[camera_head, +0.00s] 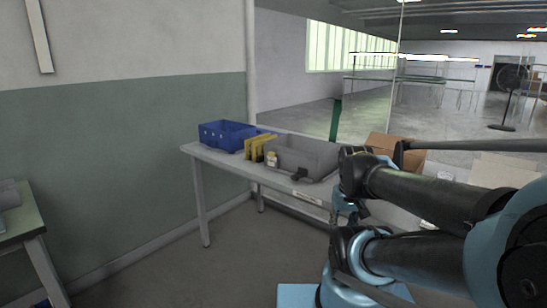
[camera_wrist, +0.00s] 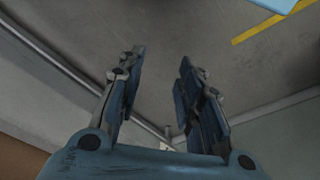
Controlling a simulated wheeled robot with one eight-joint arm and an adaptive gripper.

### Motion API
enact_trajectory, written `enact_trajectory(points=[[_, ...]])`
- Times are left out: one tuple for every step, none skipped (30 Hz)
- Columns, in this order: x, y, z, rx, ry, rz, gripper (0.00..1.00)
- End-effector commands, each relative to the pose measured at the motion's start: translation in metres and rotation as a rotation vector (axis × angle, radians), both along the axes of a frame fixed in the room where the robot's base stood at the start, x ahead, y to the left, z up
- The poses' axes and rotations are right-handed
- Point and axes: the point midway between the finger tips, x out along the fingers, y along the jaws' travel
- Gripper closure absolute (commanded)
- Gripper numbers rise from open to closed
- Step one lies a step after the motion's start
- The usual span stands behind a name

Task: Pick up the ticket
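I cannot pick out the ticket with certainty. A small pale strip (camera_head: 306,198) shows at the front edge of the table (camera_head: 225,160) in the head view; it is too small to tell whether it is a ticket or a label. My gripper (camera_wrist: 161,60) is open in the wrist view, with nothing between its fingers. The wrist view shows floor and wall beyond the fingers, and no ticket. In the head view my arm fills the lower right and covers the right end of the table.
On the table stand a blue crate (camera_head: 226,135), yellow holders (camera_head: 259,147), a small jar (camera_head: 271,159), a grey bin (camera_head: 312,155) and a small dark object (camera_head: 299,174). Cardboard boxes (camera_head: 399,150) stand behind my arm. Another table (camera_head: 20,222) is at far left. Floor between is clear.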

Motion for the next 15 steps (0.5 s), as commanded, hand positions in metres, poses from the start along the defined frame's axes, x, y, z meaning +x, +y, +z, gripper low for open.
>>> enact_trajectory(points=[[-0.0002, 0.0, -0.0002, 0.0, 0.0, 0.0, 0.67], [-0.0002, 0.0, -0.0002, 0.0, 0.0, 0.0, 0.67], [-0.0003, 0.0, -0.0003, 0.0, 0.0, 0.0, 0.67], [-0.0003, 0.0, -0.0003, 0.0, 0.0, 0.0, 0.67], [-0.0003, 0.0, -0.0003, 0.0, 0.0, 0.0, 0.67], [-0.0003, 0.0, -0.0003, 0.0, 0.0, 0.0, 0.67], [-0.0003, 0.0, -0.0003, 0.0, 0.0, 0.0, 0.67], [-0.0003, 0.0, -0.0003, 0.0, 0.0, 0.0, 0.67], [-0.0003, 0.0, -0.0003, 0.0, 0.0, 0.0, 0.67], [-0.0003, 0.0, -0.0003, 0.0, 0.0, 0.0, 0.6], [-0.0001, -0.0001, -0.0001, -0.001, 0.0, 0.0, 0.53], [-0.007, -0.0002, 0.0041, -0.003, -0.009, 0.0, 0.44], [-0.0075, -0.0005, 0.0053, -0.006, -0.01, 0.0, 0.37], [-0.0067, -0.001, 0.0063, -0.01, -0.009, -0.002, 0.3], [-0.0044, -0.0021, 0.0079, -0.019, -0.007, -0.005, 0.28]])
